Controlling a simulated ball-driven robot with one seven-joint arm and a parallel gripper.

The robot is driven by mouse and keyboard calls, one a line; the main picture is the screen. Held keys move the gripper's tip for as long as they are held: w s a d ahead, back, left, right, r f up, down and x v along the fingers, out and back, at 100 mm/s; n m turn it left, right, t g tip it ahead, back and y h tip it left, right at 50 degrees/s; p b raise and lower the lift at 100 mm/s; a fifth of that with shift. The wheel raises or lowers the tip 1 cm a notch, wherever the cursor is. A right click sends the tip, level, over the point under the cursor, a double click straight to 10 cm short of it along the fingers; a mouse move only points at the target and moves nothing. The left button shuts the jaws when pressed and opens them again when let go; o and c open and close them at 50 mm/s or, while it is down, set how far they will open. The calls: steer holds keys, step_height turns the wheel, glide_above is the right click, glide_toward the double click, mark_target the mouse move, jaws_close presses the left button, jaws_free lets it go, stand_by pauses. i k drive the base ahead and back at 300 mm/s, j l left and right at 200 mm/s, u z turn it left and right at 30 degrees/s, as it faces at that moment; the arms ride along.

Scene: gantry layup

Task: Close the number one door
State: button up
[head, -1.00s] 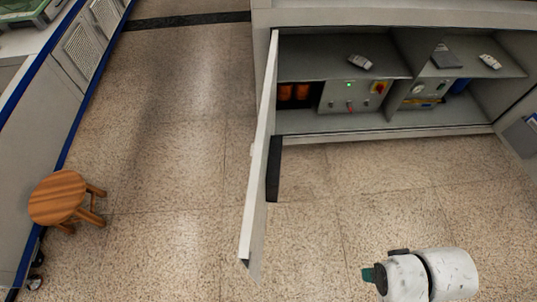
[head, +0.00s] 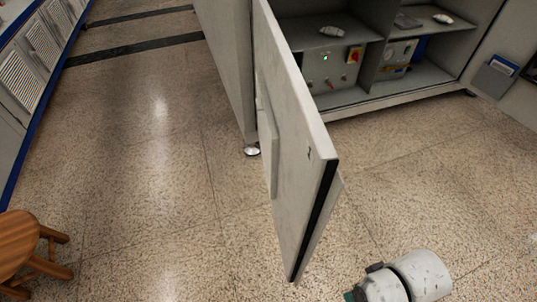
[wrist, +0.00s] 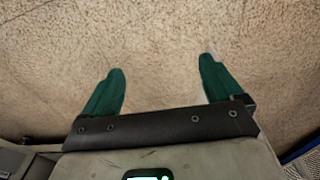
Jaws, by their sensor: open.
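A grey cabinet door (head: 296,165) stands swung open towards me in the head view, hinged at the left side of the grey cabinet (head: 225,65). Its edge has a dark strip, and a small dark mark shows on its face; I cannot read a number. My gripper (wrist: 161,68) is open and empty in the wrist view, its two green fingers spread above bare floor. In the head view only a bit of green shows at the bottom edge, beside my white wrist, right of the door and apart from it.
Cabinet shelves hold a control panel (head: 330,68) and small white items. Another panel with a document pocket (head: 497,75) is at the right. A wooden stool (head: 22,245) stands at lower left, below blue-edged units (head: 40,60). The speckled floor between is clear.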

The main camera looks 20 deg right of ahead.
mark_target(310, 183)
steer(key=i+j+u, duration=0.15)
steer(key=j, duration=0.3)
steer(key=i+j+u, duration=0.15)
steer(key=j, duration=0.25)
steer(key=i+j+u, duration=0.15)
steer(key=j, duration=0.25)
steer(key=i, duration=0.05)
